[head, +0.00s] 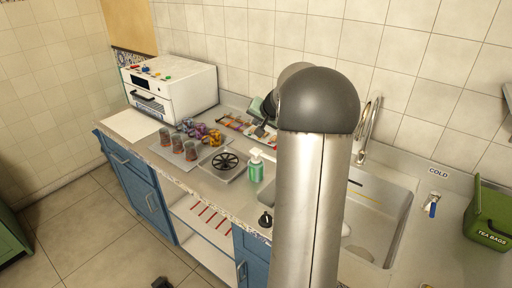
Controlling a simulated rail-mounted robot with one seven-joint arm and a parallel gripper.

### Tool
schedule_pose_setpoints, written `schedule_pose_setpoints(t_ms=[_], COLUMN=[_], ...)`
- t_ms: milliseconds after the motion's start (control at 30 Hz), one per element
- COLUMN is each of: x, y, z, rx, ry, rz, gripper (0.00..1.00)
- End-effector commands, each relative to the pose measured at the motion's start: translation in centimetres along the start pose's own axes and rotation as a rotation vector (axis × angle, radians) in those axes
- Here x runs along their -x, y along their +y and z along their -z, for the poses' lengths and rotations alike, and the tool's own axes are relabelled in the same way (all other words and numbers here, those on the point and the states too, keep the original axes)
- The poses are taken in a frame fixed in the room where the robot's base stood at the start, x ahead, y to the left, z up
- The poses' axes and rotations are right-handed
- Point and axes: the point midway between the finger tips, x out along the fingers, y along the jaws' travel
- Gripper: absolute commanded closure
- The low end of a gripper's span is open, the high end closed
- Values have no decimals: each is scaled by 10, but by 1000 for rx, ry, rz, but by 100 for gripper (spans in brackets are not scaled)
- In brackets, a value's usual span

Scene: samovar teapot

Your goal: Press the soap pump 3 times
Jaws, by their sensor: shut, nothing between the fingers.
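The soap pump (256,170) is a small green bottle with a white pump head. It stands upright on the counter, right of the round black burner and just left of my arm. My gripper (260,131) is small and dark in the head view, partly hidden behind my large arm link. It appears shut and empty, above the pump head in the picture. A gap shows between them, and the exact depth is hard to tell.
A sink (378,215) with a curved faucet (368,130) lies right of my arm. A green tea bag box (487,215) stands far right. Glasses on a tray (160,150), a burner (225,162) and a white oven (170,88) occupy the left counter.

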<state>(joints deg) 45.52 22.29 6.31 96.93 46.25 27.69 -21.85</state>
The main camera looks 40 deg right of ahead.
Motion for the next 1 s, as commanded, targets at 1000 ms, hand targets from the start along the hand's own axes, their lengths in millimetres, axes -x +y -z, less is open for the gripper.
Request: schedule_pose_setpoints(t_ms=[1000], x=[-61], y=[44], z=[-44], rx=[0], ry=[0], rz=[0], gripper=[100])
